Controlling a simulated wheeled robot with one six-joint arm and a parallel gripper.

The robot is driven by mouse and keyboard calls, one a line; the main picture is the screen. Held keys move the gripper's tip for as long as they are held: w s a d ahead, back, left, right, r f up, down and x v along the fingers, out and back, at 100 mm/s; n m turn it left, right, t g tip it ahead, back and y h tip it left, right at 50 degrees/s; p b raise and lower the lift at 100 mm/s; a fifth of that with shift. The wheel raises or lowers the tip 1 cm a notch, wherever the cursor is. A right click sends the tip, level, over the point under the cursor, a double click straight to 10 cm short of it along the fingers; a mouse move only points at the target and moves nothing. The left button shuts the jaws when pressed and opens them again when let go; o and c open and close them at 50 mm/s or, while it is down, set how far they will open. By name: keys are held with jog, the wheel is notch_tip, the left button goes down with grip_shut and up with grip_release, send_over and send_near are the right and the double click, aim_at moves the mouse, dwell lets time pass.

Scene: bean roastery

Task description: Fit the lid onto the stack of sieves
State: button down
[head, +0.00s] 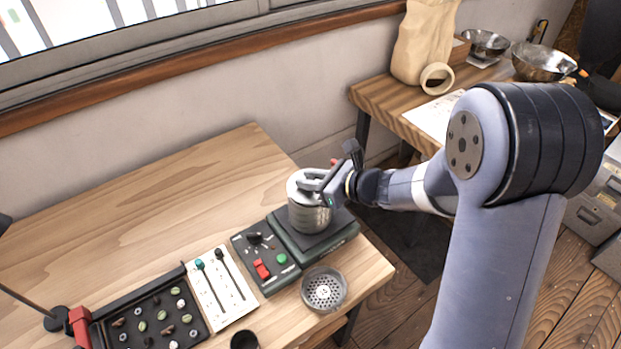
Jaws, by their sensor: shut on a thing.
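The stack of sieves (311,219) is a silver cylinder standing upright on a dark green shaker base (343,237). A light metal lid (297,186) is at the top of the stack. My gripper (312,183) is at the lid from the right side, shut on it. The gripper hides part of the lid. I cannot tell from this view whether the lid is seated flush on the rim or slightly above it.
A control box with a red switch (262,269) adjoins the base. A perforated round pan (324,289) lies near the table's front edge. A white card with tools (220,287) and a black sample tray (153,318) lie left. The table's back left is clear.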

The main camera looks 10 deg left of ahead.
jog(key=shift+f+b, duration=0.6)
jog(key=shift+f, duration=0.05)
jog(key=c, duration=1.5)
grip_release()
jog(key=shift+r, duration=0.1)
jog(key=shift+c, duration=0.2)
jog(key=p+v, duration=0.3)
jog(key=v, duration=0.8)
jog(key=shift+a, duration=0.1)
jog(key=b+x, duration=0.2)
jog(key=x, duration=0.6)
jog(key=shift+w+a, duration=0.15)
jog(key=shift+a, duration=0.1)
jog(key=shift+d, duration=0.1)
